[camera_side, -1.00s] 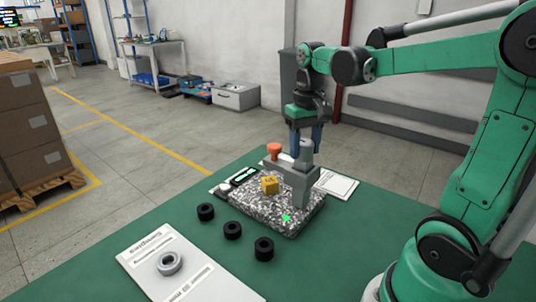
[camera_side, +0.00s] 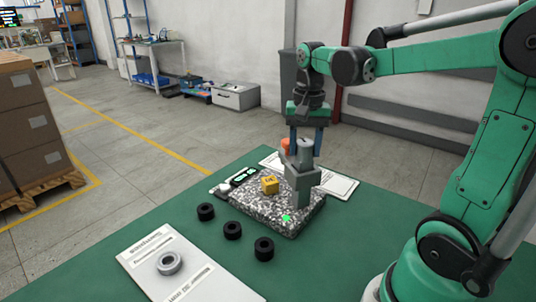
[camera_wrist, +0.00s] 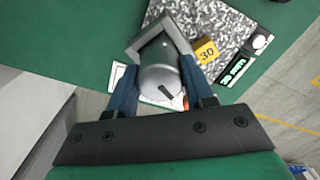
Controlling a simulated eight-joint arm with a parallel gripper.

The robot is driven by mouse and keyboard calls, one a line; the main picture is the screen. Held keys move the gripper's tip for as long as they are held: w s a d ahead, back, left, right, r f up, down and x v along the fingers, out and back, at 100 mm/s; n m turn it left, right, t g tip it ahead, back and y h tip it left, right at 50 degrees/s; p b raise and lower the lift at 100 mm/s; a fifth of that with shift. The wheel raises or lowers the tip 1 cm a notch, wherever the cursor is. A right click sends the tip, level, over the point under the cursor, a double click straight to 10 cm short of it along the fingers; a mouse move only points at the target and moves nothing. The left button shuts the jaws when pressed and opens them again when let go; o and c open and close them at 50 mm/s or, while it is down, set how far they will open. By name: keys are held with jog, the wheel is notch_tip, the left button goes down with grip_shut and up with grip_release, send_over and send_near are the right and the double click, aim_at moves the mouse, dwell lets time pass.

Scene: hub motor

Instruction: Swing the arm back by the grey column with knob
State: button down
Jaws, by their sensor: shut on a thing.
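The grey column (camera_side: 304,157) stands upright on a grey block (camera_side: 303,186) at the right of a speckled stone plate (camera_side: 243,201). In the wrist view the fingers (camera_wrist: 160,88) are shut on the round column top (camera_wrist: 158,78), which has a dark slot. A grey angled arm (camera_wrist: 160,38) reaches from it over the plate. A yellow block marked 30 (camera_side: 270,185) sits on the plate.
Three black rings (camera_side: 233,230) lie on the green table in front of the plate. A grey ring (camera_side: 169,263) lies on a white sheet (camera_side: 207,284).

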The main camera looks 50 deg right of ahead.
jog(key=m, duration=0.5)
jog(key=shift+m, duration=0.3)
jog(key=m, duration=1.2)
jog(key=shift+m, duration=0.3)
jog(key=m, duration=0.5)
jog(key=shift+m, duration=0.4)
jog(key=shift+c, duration=1.7)
grip_release()
